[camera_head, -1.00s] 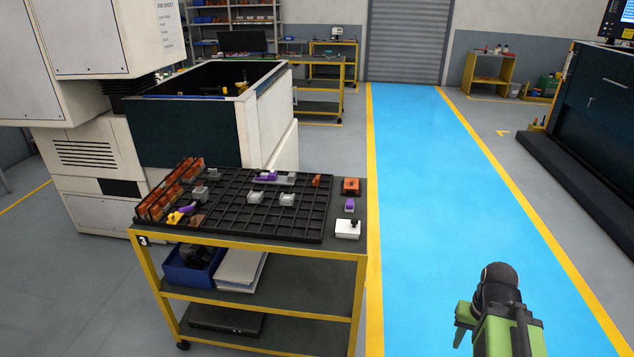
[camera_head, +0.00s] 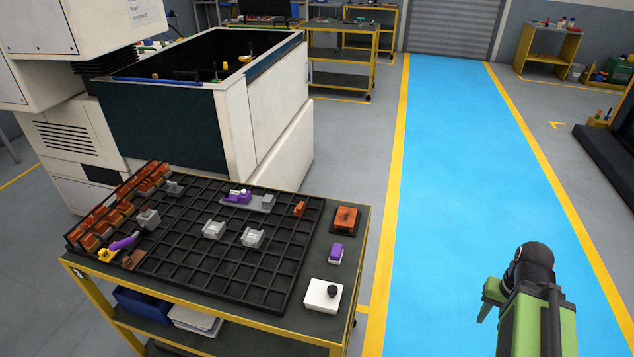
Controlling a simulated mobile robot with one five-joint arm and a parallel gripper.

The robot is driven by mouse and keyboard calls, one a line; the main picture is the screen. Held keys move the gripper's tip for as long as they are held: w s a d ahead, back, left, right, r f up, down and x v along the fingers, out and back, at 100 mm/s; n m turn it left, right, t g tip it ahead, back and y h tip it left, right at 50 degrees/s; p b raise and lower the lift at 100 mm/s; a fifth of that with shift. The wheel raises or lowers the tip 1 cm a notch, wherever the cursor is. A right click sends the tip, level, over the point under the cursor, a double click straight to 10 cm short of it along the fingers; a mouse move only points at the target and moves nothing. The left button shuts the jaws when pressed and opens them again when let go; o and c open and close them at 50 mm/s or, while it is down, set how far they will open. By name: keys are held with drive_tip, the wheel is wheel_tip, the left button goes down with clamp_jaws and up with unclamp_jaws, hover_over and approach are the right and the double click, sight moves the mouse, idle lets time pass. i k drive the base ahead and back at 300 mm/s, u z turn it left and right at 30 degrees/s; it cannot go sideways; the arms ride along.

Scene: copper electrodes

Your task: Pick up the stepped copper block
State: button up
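Several copper pieces are on the cart. A small copper block (camera_head: 299,209), seemingly stepped, stands in the right part of the black grid tray (camera_head: 262,297). A larger square copper block (camera_head: 346,218) sits on a dark base right of the tray. A brownish copper piece (camera_head: 132,259) lies at the tray's front left corner. More copper blocks (camera_head: 118,208) fill a rack along the left edge. The pieces are too small to tell for certain which is the stepped one. My gripper (camera_head: 487,300), green and black, is at the lower right over the blue floor, well away from the cart; its opening cannot be made out.
Grey blocks (camera_head: 252,237) and a purple-and-grey part (camera_head: 239,196) stand in the tray. A machine (camera_head: 160,110) stands behind. The blue lane (camera_head: 455,180) is clear.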

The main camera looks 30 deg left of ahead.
sight(300, 208)
drive_tip(key=z, duration=0.05)
drive_tip(key=i, duration=4.4)
drive_tip(key=u, duration=5.25)
drive_tip(key=i, duration=0.1)
drive_tip(key=z, duration=1.45)
drive_tip(key=k, duration=0.2)
drive_tip(key=u, duration=1.9)
drive_tip(key=i, duration=1.65)
drive_tip(key=u, duration=0.05)
